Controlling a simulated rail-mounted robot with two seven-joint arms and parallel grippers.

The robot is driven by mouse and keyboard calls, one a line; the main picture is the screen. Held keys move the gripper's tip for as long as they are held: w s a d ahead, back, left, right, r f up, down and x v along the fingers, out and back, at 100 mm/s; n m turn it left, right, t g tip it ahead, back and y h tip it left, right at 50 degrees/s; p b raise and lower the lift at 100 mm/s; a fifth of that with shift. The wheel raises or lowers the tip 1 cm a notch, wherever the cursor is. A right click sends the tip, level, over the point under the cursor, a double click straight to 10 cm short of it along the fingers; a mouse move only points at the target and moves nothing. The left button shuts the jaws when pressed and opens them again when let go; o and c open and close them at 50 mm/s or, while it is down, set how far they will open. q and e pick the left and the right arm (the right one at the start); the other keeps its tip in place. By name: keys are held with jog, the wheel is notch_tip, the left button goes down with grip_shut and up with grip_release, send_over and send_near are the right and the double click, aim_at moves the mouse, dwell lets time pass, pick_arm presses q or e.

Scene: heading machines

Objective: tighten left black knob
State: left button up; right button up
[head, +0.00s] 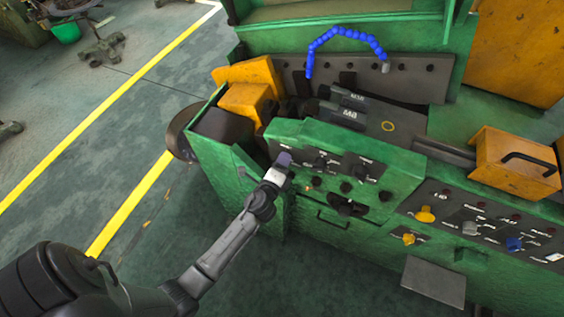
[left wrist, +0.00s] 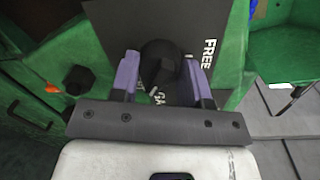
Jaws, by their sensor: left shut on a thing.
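My left gripper (head: 284,161) reaches in from the left to the left end of the green machine's sloped control face (head: 305,140). In the left wrist view the left gripper (left wrist: 162,72) has its two purple fingers on either side of a round black knob (left wrist: 160,58) and is shut on it. The knob sits on a dark plate with white lettering, partly "FREE". In the head view the gripper hides this knob. My right gripper is not in view.
Another black knob (left wrist: 79,79) and an orange button (left wrist: 52,88) sit left of the fingers in the left wrist view. A lower panel (head: 480,225) with yellow and blue knobs is at right. A blue jointed hose (head: 345,33) arches behind. Open floor lies at left.

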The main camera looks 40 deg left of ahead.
pick_arm(q)
jog(key=o, duration=0.9)
jog(key=shift+b+v, duration=1.05)
jog(key=shift+v, duration=5.85)
